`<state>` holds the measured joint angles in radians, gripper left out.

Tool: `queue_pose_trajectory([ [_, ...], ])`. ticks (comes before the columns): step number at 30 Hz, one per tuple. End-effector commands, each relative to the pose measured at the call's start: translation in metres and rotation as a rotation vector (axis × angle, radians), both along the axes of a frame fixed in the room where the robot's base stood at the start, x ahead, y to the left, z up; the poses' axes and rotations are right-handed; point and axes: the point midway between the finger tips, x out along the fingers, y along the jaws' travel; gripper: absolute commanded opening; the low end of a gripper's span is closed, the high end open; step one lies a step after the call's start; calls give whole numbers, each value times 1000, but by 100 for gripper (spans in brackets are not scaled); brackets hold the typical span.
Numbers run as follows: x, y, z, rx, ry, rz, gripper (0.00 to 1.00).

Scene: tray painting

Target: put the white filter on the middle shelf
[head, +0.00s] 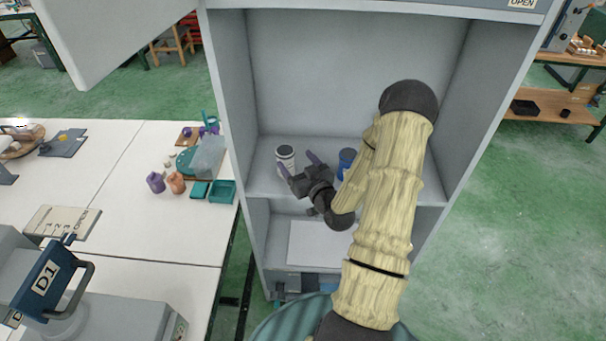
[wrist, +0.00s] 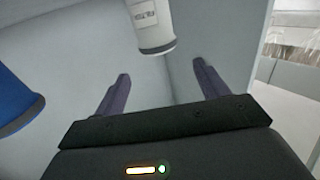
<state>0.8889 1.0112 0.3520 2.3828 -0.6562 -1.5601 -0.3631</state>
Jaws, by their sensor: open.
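The white filter (head: 286,158) is a white cylinder with a dark band near its top. It stands upright on the middle shelf (head: 262,183) of the grey cabinet, toward the left side. It also shows in the wrist view (wrist: 152,24), ahead of my fingers, with printed lettering on its side. My gripper (head: 299,166) is open and empty beside it, its purple fingertips (wrist: 160,82) apart with a gap visible between them and the filter. My forearm covers part of the shelf in the head view.
A blue cylinder (head: 347,160) stands on the same shelf to the right, close to my gripper; it also shows in the wrist view (wrist: 14,100). The cabinet's side walls flank the shelf. A white table (head: 130,225) with small items is on the left.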

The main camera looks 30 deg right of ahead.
Motion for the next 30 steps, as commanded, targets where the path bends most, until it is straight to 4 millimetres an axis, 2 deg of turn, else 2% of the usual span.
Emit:
queue_pose_trajectory([
  [3, -18, 0, -3, 0, 1, 0, 73],
  [8, -28, 0, -1, 1, 0, 0, 73],
  [25, -28, 1, 0, -1, 3, 3, 73],
  [30, -20, 17, -3, -35, 94, 49, 73],
])
